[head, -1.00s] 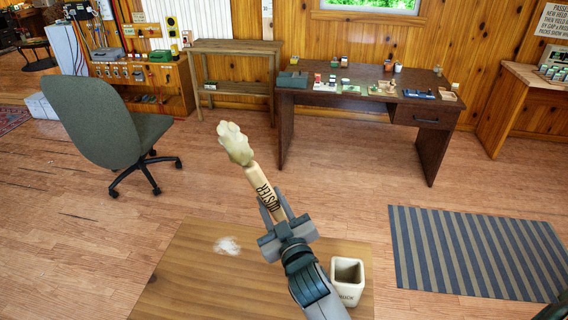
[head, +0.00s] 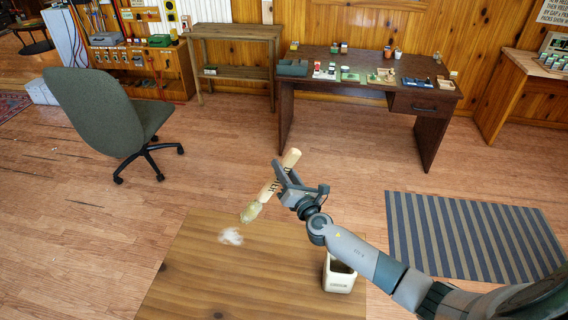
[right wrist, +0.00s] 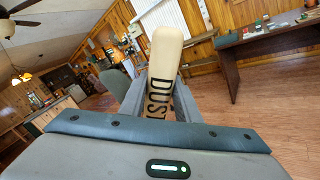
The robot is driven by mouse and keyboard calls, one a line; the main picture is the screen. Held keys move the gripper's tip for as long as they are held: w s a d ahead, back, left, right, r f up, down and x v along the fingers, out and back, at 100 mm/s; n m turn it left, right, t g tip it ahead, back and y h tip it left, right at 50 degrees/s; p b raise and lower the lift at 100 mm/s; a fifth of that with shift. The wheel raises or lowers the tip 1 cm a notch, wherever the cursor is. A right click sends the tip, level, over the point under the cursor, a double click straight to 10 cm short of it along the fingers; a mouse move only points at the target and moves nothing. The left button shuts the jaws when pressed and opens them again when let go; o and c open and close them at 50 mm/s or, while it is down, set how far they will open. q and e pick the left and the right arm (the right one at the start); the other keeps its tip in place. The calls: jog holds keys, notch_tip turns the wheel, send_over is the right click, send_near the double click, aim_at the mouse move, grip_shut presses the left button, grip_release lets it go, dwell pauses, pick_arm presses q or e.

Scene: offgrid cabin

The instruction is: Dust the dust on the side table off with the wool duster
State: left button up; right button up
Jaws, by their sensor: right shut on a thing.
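The wool duster (head: 272,188) has a cream handle with dark lettering and a pale wool head. My right gripper (head: 281,182) is shut on its handle. The wool head (head: 251,211) points down and left, just above or at the far edge of the side table, close to the dust; I cannot tell whether it touches. The handle also fills the middle of the right wrist view (right wrist: 166,60). The dust (head: 231,236) is a whitish patch near the far left of the wooden side table (head: 230,285). My left gripper is not in view.
A cream square holder (head: 339,274) stands at the right of the side table, partly behind my right arm. A grey office chair (head: 105,115), a dark desk (head: 370,80) with small items, and a striped rug (head: 470,240) are farther off. Open floor lies between.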

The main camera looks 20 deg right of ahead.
jog(key=shift+d+f, duration=0.1)
jog(key=shift+f, duration=0.05)
dwell(0.3)
jog(key=shift+f+b, duration=2.65)
jog(key=shift+f, duration=0.25)
jog(key=shift+f+b, duration=0.35)
jog(key=shift+w+a, duration=0.45)
jog(key=shift+a, duration=0.1)
jog(key=shift+w+a+f, duration=0.1)
jog(key=shift+w+a, duration=0.2)
jog(key=shift+a, duration=0.3)
jog(key=shift+w+a+b, duration=0.3)
jog(key=shift+w+a, duration=0.1)
jog(key=shift+a, duration=0.2)
